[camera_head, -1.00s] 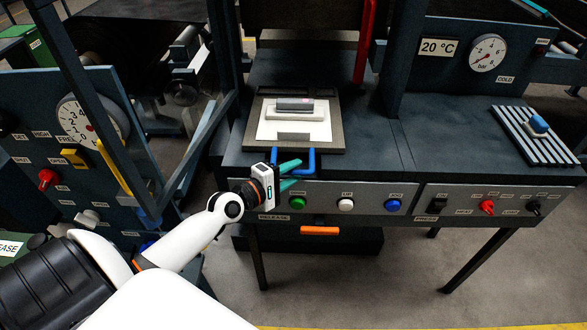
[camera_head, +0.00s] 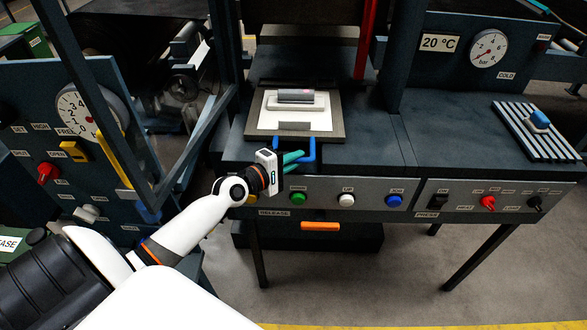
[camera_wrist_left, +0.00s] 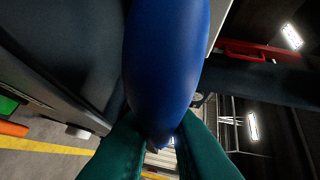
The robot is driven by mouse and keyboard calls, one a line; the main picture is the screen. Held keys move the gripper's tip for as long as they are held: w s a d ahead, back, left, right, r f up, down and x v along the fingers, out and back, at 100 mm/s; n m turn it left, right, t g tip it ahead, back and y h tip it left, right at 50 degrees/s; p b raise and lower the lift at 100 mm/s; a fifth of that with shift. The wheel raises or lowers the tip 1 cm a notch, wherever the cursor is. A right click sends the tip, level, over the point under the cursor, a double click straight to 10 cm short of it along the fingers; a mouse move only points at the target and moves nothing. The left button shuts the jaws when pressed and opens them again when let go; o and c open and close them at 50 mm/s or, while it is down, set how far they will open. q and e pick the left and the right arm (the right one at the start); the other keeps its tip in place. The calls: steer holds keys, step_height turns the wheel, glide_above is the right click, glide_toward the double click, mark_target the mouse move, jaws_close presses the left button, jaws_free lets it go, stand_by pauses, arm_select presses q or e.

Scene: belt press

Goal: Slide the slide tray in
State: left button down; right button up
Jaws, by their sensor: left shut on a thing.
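The slide tray (camera_head: 252,124) is a flat grey-brown plate with a white sheet, lying on the press bed. A grey block (camera_head: 296,96) sits on a white pad on it. Its blue U-shaped handle (camera_head: 310,152) sticks out at the front edge. My left gripper (camera_head: 297,158) has its green fingers shut on the handle. In the left wrist view the handle (camera_wrist_left: 166,60) fills the middle, with the green fingers (camera_wrist_left: 160,140) on either side of its lower end. My right gripper is not in view.
The front panel has a green button (camera_head: 298,199), a white button (camera_head: 346,200) and a blue button (camera_head: 394,201) below the tray. A red upright bar (camera_head: 366,40) stands behind. A ribbed rack (camera_head: 530,135) with a blue-topped item lies at the right.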

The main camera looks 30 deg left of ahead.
arm_select(q)
steer(key=shift+w+a, duration=0.45)
steer(key=shift+w, duration=0.25)
steer(key=shift+w+a, duration=0.2)
steer(key=shift+w, duration=0.1)
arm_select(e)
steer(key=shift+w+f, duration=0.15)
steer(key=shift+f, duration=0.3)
arm_select(q)
steer(key=c, duration=1.4)
jaws_free()
steer(key=shift+s, duration=0.1)
steer(key=b+v, duration=0.1)
steer(key=v, duration=0.6)
steer(key=shift+s+b, duration=0.25)
steer(key=shift+b, duration=0.1)
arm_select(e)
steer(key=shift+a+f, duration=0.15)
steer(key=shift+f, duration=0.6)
arm_select(q)
steer(key=shift+r, duration=0.1)
